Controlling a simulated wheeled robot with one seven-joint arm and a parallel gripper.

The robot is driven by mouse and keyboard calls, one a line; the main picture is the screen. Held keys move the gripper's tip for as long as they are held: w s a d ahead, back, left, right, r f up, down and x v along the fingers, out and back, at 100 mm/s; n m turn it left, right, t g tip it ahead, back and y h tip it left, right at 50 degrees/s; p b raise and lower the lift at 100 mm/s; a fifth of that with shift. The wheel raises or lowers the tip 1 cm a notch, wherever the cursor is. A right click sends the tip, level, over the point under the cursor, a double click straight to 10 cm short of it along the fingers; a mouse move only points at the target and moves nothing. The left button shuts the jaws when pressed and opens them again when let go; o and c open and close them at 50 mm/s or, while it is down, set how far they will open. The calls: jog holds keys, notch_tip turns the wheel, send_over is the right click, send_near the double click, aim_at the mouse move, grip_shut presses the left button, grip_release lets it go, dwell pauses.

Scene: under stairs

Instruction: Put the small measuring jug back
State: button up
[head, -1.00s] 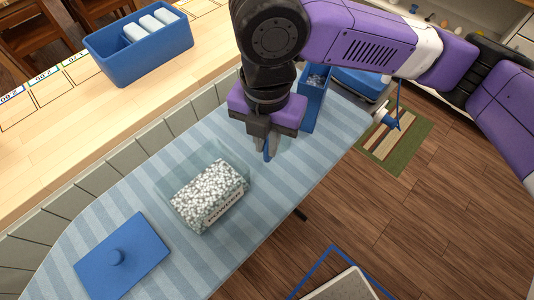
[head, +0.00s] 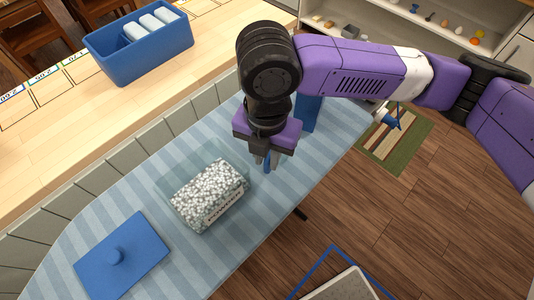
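My gripper (head: 266,161) points down over the striped table, just right of the clear tub. A narrow blue piece (head: 267,163) shows between its fingertips, and the fingers appear closed on it. It may be part of the small measuring jug, but most of it is hidden and I cannot make out a jug shape. The clear tub (head: 185,160) holds many small white pieces and has a label on its front. No other measuring jug can be made out.
A blue lid with a knob (head: 122,255) lies at the table's lower left. A blue bin (head: 309,113) stands behind my gripper, partly hidden by my arm. A blue caddy (head: 140,50) is on the wooden counter. Striped cloth (head: 225,262) is bare right of the lid.

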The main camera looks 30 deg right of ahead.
jog(key=shift+o, duration=0.8)
notch_tip(320, 180, up, 12)
jog(key=shift+r, duration=0.25)
